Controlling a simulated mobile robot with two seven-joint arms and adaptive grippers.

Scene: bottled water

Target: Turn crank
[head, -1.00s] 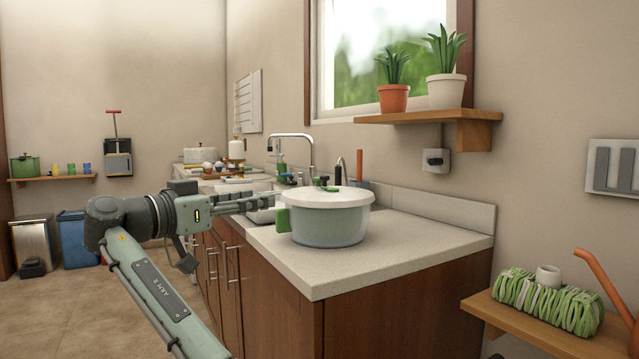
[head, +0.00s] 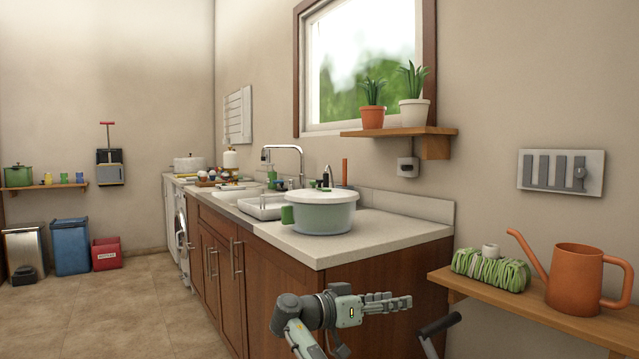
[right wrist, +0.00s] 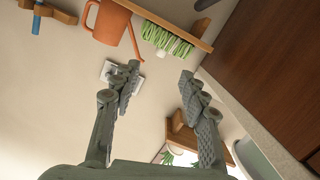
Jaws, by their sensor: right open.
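A dark handle (head: 440,325) on a grey rod, which looks like the crank, shows at the bottom of the head view, below the wooden shelf. Its lower part is cut off by the frame edge. My right gripper (head: 402,303) is left of the handle, in front of the cabinet, with its fingers pointing right. In the right wrist view my right gripper (right wrist: 160,71) is open, its two fingers wide apart with nothing between them. My left gripper is not in view.
A pot (head: 322,215) stands on the counter (head: 395,235). A slotted wall plate (head: 560,172) hangs above the shelf.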

